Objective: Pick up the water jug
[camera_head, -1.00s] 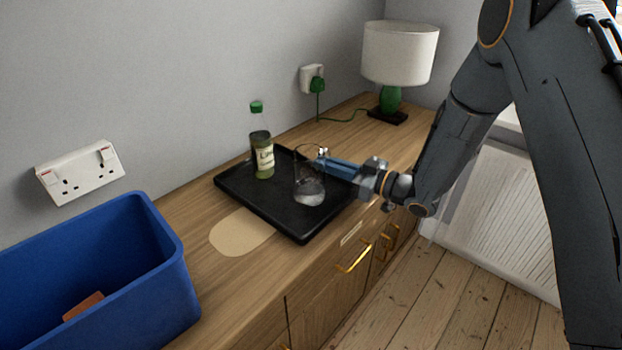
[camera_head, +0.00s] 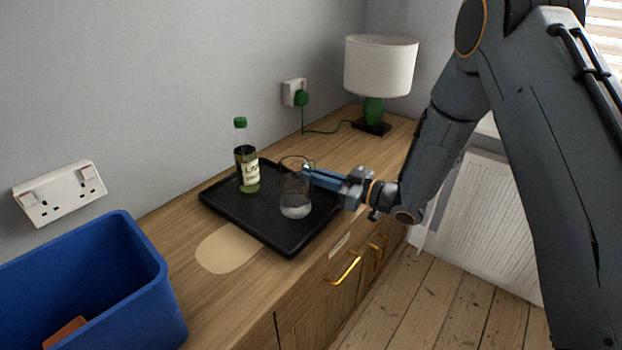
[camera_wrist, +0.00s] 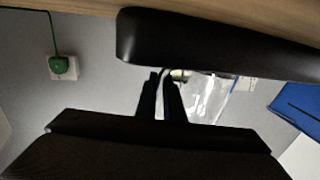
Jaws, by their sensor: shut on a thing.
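The water jug (camera_head: 296,190) is clear glass with some water in the bottom. It is upright over the front part of the black tray (camera_head: 262,230); I cannot tell whether its base touches the tray. My gripper (camera_head: 308,177) comes from the right and is shut on the jug's right side, at its handle. In the wrist view, the two dark fingers (camera_wrist: 161,95) meet at the handle, and the jug (camera_wrist: 206,98) shows as a pale, see-through shape to their right. The handle is partly hidden by the fingers.
A green-capped bottle (camera_head: 246,165) stands on the tray behind the jug. A lamp (camera_head: 381,65) stands at the back of the wooden cabinet. A blue bin (camera_head: 140,300) is at the front left. A beige mat (camera_head: 227,249) lies beside the tray.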

